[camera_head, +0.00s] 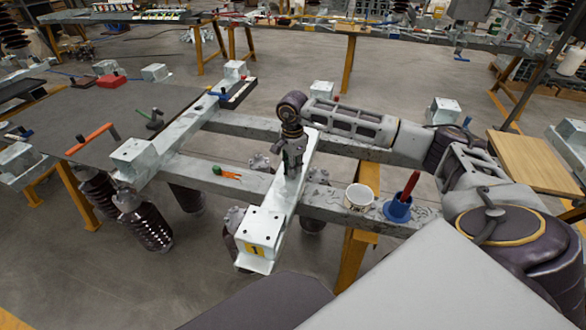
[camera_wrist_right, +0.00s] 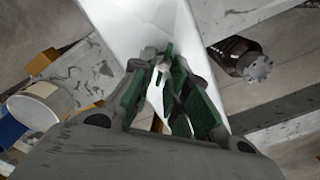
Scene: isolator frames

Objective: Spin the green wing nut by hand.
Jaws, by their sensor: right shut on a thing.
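My right gripper (camera_head: 292,160) reaches down onto the pale metal beam (camera_head: 268,222) marked with a yellow "1" tag. In the right wrist view the gripper's green-padded fingers (camera_wrist_right: 164,70) are close together over the white beam face. They are shut on a small part at the beam, which I take to be the green wing nut. The fingers hide most of it, and its green blends with the pads, so its turn angle cannot be told. My left gripper is not in view.
A white cup (camera_head: 359,197) and a blue pot (camera_head: 397,208) with a red-handled tool stand right of the beam. An orange-and-green item (camera_head: 226,173) lies on the cross rail to the left. Dark ribbed insulators (camera_head: 145,226) hang below the frame.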

